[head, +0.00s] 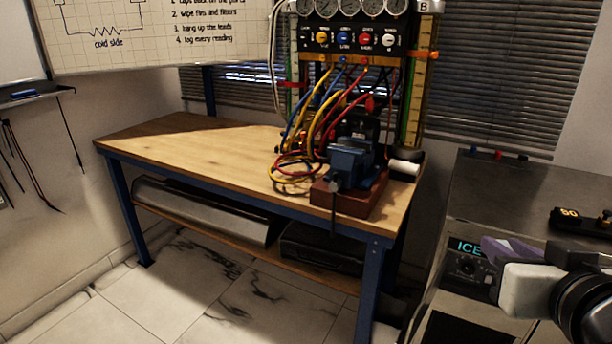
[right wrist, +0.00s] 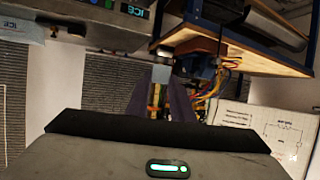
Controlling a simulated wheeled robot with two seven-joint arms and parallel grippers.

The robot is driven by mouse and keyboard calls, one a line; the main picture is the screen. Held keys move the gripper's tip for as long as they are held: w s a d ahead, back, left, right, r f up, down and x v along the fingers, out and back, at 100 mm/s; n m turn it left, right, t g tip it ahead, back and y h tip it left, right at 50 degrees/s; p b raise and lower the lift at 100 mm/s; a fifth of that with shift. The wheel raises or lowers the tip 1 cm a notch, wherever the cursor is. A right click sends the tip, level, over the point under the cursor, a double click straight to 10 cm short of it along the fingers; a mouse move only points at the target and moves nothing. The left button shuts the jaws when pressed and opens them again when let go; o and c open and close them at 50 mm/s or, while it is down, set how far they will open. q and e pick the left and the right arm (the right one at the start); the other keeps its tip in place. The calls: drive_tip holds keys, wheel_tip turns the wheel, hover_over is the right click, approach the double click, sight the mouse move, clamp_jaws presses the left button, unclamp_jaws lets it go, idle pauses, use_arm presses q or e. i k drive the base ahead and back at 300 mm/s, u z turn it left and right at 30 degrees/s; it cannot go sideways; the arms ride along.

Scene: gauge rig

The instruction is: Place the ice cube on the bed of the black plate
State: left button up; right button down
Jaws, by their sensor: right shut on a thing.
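My right gripper (head: 492,252) is at the lower right of the head view, in front of the machine labelled ICE. In the right wrist view its two purple fingers (right wrist: 161,97) are closed on a small pale blue-grey block, which looks like the ice cube (right wrist: 161,74). The fingers cover part of the cube. In the head view I cannot make out the cube. A black item marked 50 (head: 580,222) lies on the metal top at the right; I cannot tell whether it is the black plate. My left gripper is not in view.
The ICE machine (head: 468,265) stands at the right. A wooden bench (head: 190,145) holds a blue vise (head: 350,160) on a reddish-brown block, with coiled hoses and a gauge panel (head: 350,42) behind. The bench's left part is clear. A white roll (head: 404,168) lies beside the vise.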

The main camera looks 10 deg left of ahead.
sight(588, 223)
drive_tip(key=u, duration=0.8)
drive_tip(key=i, duration=0.75)
drive_tip(key=u, duration=0.35)
drive_tip(key=i, duration=1.1)
drive_tip(key=z, duration=0.6)
